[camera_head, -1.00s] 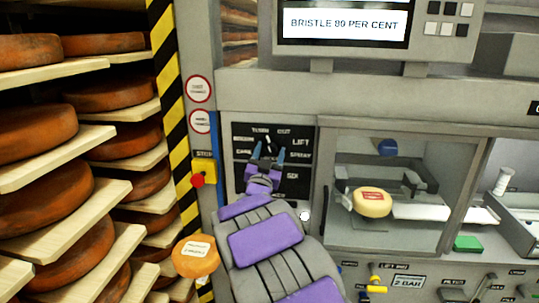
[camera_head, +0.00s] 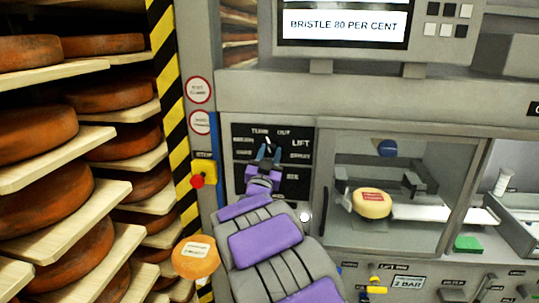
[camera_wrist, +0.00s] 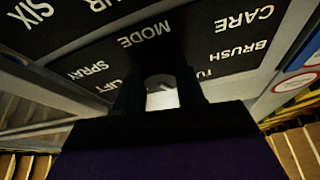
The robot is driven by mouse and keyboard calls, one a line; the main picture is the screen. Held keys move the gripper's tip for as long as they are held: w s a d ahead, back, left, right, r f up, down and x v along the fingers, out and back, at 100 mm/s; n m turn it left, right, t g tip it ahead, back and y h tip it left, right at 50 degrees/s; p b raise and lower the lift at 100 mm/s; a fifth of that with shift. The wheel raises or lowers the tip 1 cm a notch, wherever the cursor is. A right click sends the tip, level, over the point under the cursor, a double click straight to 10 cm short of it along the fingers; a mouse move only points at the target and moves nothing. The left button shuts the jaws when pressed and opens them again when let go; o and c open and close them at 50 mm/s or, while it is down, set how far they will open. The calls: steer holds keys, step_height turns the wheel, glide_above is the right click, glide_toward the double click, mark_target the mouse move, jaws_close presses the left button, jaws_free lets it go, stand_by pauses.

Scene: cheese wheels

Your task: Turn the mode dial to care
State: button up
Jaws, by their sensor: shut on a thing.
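The dark mode panel (camera_head: 241,176) is on the machine front, with labels around the mode dial (camera_wrist: 161,97). CARE (camera_wrist: 244,18) and BRUSH (camera_wrist: 240,50) are on the panel's left in the head view; LIFT and SPRAY are on its right, TURN and OUT at the top. My gripper (camera_head: 269,153) is at the upper middle of the panel, its fingers shut on the dial. In the wrist view, the pale dial shows between my dark fingers (camera_wrist: 160,103). The fingers hide much of it, and I cannot tell which label its pointer faces.
A yellow box with a red stop button (camera_head: 197,182) is left of the panel. A glass-fronted chamber (camera_head: 324,200) with a pale cheese wheel (camera_head: 372,203) is to the right. Shelves of orange wheels (camera_head: 38,129) fill the left. A screen (camera_head: 341,26) reads BRISTLE 80 PER CENT.

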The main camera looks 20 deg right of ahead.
steer(key=shift+r+n+p, duration=0.1)
steer(key=shift+n+p, duration=0.2)
steer(key=shift+n, duration=0.2)
steer(key=n+t+y+p, duration=0.1)
steer(key=n, duration=0.1)
steer(key=n+t+y+p, duration=0.1)
steer(key=n+y+p, duration=0.1)
steer(key=n, duration=0.1)
steer(key=shift+d+n, duration=0.15)
steer(key=shift+n, duration=0.15)
steer(key=n+y+p, duration=0.1)
steer(key=n, duration=0.2)
steer(key=n+y+p, duration=0.1)
steer(key=n+y, duration=0.1)
steer(key=n, duration=0.1)
steer(key=shift+s+r+n+t, duration=0.1)
steer(key=shift+n+t, duration=0.2)
steer(key=shift+t, duration=0.1)
steer(key=n+y+p, duration=0.1)
steer(key=n, duration=0.1)
steer(key=n+y, duration=0.1)
steer(key=n, duration=0.2)
steer(key=shift+n+g+y+p, duration=0.3)
steer(key=shift+p, duration=0.1)
steer(key=n+g+y+p, duration=0.1)
steer(key=n, duration=0.3)
steer(key=shift+n, duration=0.5)
steer(key=o, duration=1)
